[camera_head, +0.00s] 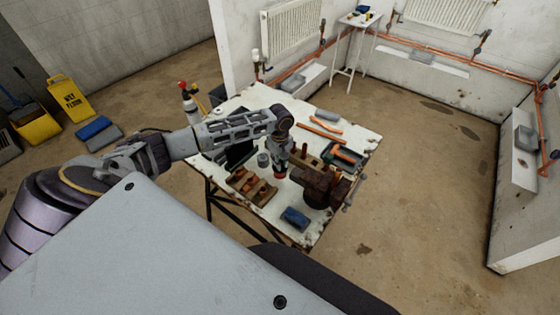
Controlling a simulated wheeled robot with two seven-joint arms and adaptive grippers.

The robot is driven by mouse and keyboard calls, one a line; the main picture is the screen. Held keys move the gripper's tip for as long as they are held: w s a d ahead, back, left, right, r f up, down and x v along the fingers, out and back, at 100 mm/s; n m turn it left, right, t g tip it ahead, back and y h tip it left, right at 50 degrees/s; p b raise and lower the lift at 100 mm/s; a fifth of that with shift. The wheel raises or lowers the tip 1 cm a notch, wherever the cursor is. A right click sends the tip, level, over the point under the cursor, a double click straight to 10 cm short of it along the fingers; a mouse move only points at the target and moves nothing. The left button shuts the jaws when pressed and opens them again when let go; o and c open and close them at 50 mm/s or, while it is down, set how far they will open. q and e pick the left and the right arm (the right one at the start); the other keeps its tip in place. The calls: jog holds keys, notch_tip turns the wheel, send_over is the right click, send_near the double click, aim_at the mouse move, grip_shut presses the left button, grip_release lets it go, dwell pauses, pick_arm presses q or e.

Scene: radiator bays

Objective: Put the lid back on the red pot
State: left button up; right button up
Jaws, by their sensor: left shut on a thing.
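A small red pot (280,175) stands on the white worktable (262,102), just right of a wooden holder. My left gripper (280,165) points down right over the red pot. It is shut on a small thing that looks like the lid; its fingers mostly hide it. At this size I cannot tell whether the lid touches the pot's rim. My right gripper is not in view.
A grey tin (263,159) and the wooden holder (250,186) stand left of the pot. A rusty brown vise (323,188) is close on the right. A blue item (296,217) lies near the front edge.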

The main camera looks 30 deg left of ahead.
pick_arm(q)
jog(key=o, duration=0.8)
jog(key=shift+o, duration=0.4)
jog(key=o, duration=0.4)
jog(key=shift+o, duration=0.2)
jog(key=shift+r, duration=0.1)
jog(key=shift+r+p, duration=1)
jog(key=shift+r, duration=2.4)
